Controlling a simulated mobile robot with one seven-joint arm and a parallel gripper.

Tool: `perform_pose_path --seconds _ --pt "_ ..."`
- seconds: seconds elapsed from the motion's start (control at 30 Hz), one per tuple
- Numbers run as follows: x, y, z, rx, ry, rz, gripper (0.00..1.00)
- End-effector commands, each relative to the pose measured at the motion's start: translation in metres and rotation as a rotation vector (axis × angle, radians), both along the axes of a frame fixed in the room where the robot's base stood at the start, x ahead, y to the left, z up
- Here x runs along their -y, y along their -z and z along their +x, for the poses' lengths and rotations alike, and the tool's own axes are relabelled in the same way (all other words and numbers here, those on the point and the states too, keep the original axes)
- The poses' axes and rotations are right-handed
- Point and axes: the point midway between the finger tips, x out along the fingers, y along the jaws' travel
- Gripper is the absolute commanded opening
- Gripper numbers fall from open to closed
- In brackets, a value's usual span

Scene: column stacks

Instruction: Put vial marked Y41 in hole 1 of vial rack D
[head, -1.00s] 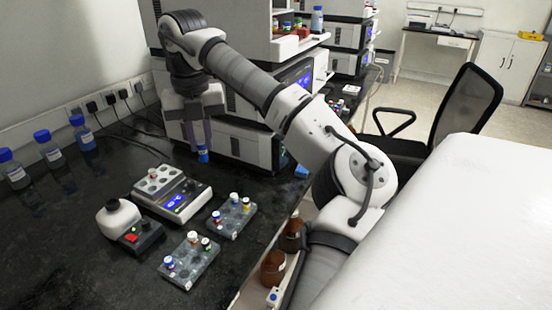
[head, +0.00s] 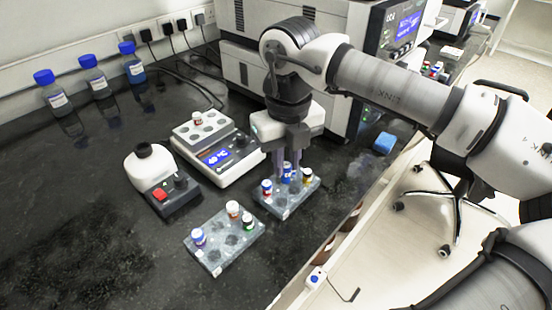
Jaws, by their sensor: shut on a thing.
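My gripper (head: 289,174) points down over the right-hand grey vial rack (head: 276,210). It is shut on a blue-capped vial (head: 287,170), which is partly hidden between the fingers. The vial is at the rack's back part; I cannot tell whether it is seated in a hole or just above it. A vial with a red band (head: 266,189) stands at the rack's left and a yellow-marked vial (head: 307,175) at its right. A second grey rack (head: 214,262) lies nearer, with several vials. The markings on vials and racks are too small to read.
Blue-capped bottles (head: 94,77) line the wall. A blue box (head: 384,143) lies right. The front-left bench is clear.

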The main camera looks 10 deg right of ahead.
Motion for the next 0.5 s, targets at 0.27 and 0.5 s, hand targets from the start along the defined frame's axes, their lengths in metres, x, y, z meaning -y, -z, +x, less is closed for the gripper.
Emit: perform_pose_path --seconds 0.27,0.5 --pt "-0.009 0.016 -0.009 0.001 -0.039 0.0 0.0" --pt "-0.009 0.033 -0.009 0.001 -0.039 0.001 0.0"
